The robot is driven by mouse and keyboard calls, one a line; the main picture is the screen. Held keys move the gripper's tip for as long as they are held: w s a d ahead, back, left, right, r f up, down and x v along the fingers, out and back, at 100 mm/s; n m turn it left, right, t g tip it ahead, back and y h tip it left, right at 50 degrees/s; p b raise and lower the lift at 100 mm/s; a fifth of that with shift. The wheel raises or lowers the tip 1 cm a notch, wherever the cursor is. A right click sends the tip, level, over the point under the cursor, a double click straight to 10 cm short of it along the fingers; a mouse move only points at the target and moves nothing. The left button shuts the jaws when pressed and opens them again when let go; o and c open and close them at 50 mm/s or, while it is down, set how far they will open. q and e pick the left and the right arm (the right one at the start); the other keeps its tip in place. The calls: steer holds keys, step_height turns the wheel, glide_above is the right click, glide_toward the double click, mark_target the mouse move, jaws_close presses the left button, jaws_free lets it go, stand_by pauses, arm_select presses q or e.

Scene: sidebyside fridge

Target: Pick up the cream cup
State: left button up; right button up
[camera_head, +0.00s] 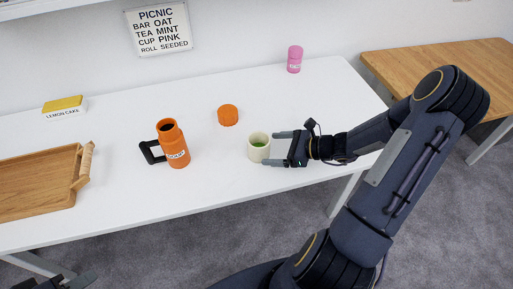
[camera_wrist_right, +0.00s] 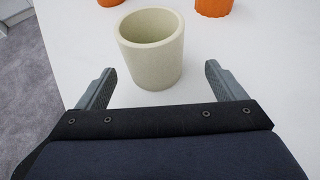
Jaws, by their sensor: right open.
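In the right wrist view my right gripper (camera_wrist_right: 160,70) has a gap on both sides of the cup and holds nothing. A dark part of my left gripper (camera_head: 68,283) shows at the bottom left edge; its fingers are not clear.
A wooden tray (camera_head: 35,182) and lemon cake box (camera_head: 64,107) are at left. The white table (camera_head: 120,225) is clear in front.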

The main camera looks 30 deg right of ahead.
mark_target(259, 149)
steer(key=x, duration=0.5)
steer(key=shift+a+r, duration=0.15)
steer(key=shift+a, duration=0.35)
steer(key=c, duration=1.1)
steer(key=shift+r, duration=0.1)
